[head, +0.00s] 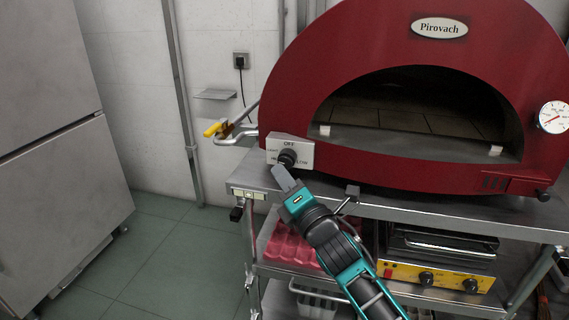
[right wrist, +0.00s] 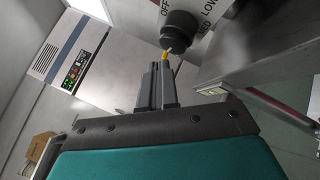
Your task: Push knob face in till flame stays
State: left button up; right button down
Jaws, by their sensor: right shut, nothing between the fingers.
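The black control knob (head: 287,158) sits on a pale plate (head: 303,151) marked OFF at the lower left of the red oven (head: 400,50). My right gripper (head: 280,172) is shut and empty, its fingertips just below and left of the knob in the head view. In the right wrist view the knob (right wrist: 180,30) is at the top, just beyond the fingertips (right wrist: 162,68). I cannot tell whether they touch it. No flame shows in the dark oven mouth. My left gripper is not in view.
A pipe with a yellow handle (head: 213,129) stands out left of the knob plate. The steel shelf edge (head: 400,210) runs below the oven. A grill with a yellow panel (head: 440,277) and red trays (head: 287,245) are lower. Floor at left is clear beside a steel cabinet (head: 50,120).

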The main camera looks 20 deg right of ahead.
dwell(0.5)
jog(key=shift+w+d, duration=0.1)
jog(key=shift+w, duration=0.05)
jog(key=shift+w+d, duration=0.15)
jog(key=shift+w, duration=0.1)
jog(key=shift+w, duration=0.1)
dwell(0.4)
jog(key=shift+w+d, duration=0.15)
jog(key=shift+w, duration=0.05)
dwell(0.8)
dwell(1.0)
dwell(1.0)
